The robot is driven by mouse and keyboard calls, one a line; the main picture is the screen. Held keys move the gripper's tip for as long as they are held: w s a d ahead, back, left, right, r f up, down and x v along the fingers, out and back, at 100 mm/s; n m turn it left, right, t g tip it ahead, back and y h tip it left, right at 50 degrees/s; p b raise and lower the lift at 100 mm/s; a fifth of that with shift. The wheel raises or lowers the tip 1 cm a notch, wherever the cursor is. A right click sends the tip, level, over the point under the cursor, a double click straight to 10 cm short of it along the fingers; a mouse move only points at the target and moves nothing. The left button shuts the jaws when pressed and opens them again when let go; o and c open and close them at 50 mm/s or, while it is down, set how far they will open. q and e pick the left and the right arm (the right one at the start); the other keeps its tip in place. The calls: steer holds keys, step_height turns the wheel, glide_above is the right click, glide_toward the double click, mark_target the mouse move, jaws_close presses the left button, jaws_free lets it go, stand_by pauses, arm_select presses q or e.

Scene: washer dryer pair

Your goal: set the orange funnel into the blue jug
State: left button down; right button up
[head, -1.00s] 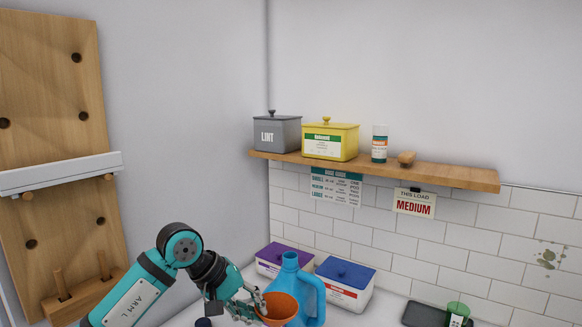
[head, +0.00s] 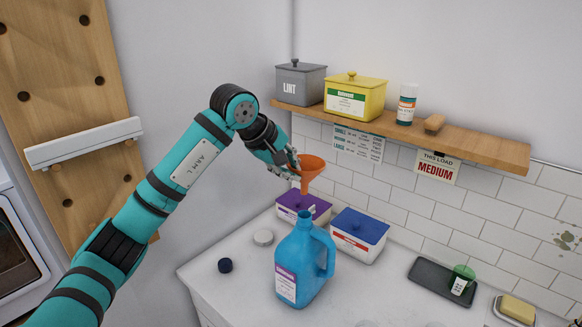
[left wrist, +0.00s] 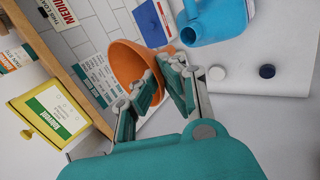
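The orange funnel (head: 311,170) is held above the blue jug (head: 301,268), its spout pointing down, just over the jug's open mouth. A small gap seems to lie between the spout tip and the mouth. The jug stands upright on the white counter, its handle to the right. My left gripper (head: 291,168) is shut on the funnel's rim at its left side. In the left wrist view the funnel (left wrist: 127,66) sits at the fingers, and the jug (left wrist: 222,20) is at the upper right. My right gripper is not in view.
A purple-lidded box (head: 303,207) and a blue-lidded box (head: 358,236) stand behind the jug. A dark cap (head: 225,265) and a white disc (head: 263,237) lie left of it. A dark tray (head: 440,283) with a green cup is at right. A wooden shelf (head: 470,150) hangs above.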

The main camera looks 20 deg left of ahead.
arm_select(q)
steer(key=shift+f+b, duration=0.15)
steer(key=shift+b, duration=0.25)
step_height(320, 180, down, 6)
steer(key=b, duration=0.5)
steer(key=shift+r, duration=0.25)
steer(key=shift+b, duration=0.35)
stand_by(0.7)
steer(key=shift+f+b, duration=1.75)
steer(key=shift+f, duration=0.5)
